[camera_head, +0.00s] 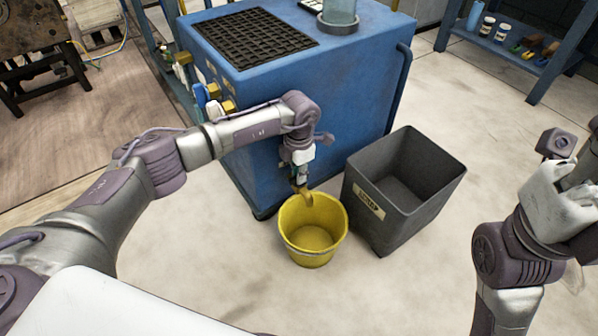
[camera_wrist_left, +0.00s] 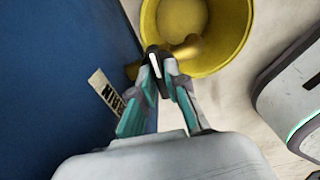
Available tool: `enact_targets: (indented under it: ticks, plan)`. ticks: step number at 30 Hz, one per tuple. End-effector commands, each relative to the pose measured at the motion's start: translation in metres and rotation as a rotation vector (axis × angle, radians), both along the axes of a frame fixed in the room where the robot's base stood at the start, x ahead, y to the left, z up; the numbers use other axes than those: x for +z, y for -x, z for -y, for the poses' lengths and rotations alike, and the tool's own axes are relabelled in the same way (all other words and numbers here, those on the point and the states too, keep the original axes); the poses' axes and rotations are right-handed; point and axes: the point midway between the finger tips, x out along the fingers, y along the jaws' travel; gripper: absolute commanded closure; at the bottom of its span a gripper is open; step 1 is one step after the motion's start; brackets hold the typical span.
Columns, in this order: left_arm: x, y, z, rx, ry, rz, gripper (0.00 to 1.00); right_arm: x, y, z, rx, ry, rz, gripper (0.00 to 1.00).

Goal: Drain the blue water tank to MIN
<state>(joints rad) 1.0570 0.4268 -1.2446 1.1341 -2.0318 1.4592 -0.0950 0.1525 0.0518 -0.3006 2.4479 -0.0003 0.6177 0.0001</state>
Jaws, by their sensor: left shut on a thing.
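The blue water tank (camera_head: 345,85) stands at the centre, with a black grid on top. A brass spout (camera_head: 306,197) low on its front points down over the yellow bucket (camera_head: 292,238). The bucket stands upright on the floor and looks empty; no stream of water shows. In the left wrist view, my left gripper (camera_wrist_left: 160,62) is shut on the dark, pale-striped tap handle (camera_wrist_left: 153,54) beside the brass spout (camera_wrist_left: 184,49). In the head view my left gripper (camera_head: 300,181) partly hides the tap. No level gauge or MIN mark is readable.
A grey labelled bin (camera_head: 425,205) stands right of the bucket. Blue and white handled brass valves (camera_head: 213,100) sit on the tank's left side. A blue shelf (camera_head: 515,58) with small jars is at back right. My right arm is at the right edge, its fingers unclear.

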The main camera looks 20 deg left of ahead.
Motion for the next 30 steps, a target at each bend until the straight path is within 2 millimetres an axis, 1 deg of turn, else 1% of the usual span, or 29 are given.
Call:
enact_targets:
  ticks: [1,3,7,10,17,18,22,23,30]
  plan:
    - [0.002,0.000,0.000,-0.050,-0.001,-0.001,1.00,0.002,0.000,0.000,0.001,-0.001,-0.003,0.60]
    - [0.002,0.000,0.000,-0.129,-0.001,0.000,1.00,0.000,-0.001,0.001,0.001,-0.003,-0.014,0.60]
    - [0.001,0.000,0.000,-0.234,-0.001,-0.001,1.00,-0.006,-0.003,0.001,0.002,-0.005,-0.030,0.60]
    - [0.000,0.000,0.000,-0.268,-0.001,-0.001,1.00,-0.007,-0.004,0.001,0.002,-0.003,-0.036,0.60]
    - [0.000,0.000,0.000,-0.270,-0.001,-0.001,1.00,-0.008,-0.004,0.000,0.001,0.005,-0.036,0.60]
    - [0.000,0.000,0.000,-0.269,-0.001,-0.001,0.85,-0.008,-0.004,0.000,0.001,0.005,-0.036,0.60]
    - [0.000,0.000,0.000,-0.269,-0.001,-0.001,0.63,-0.008,-0.004,0.000,0.000,0.005,-0.036,0.60]
    - [0.000,0.000,0.000,-0.268,-0.001,-0.001,0.61,-0.008,-0.004,0.000,0.000,0.005,-0.036,0.60]
    - [0.000,0.000,0.000,-0.268,0.000,0.000,0.61,-0.007,-0.005,0.001,0.000,-0.001,-0.034,0.60]
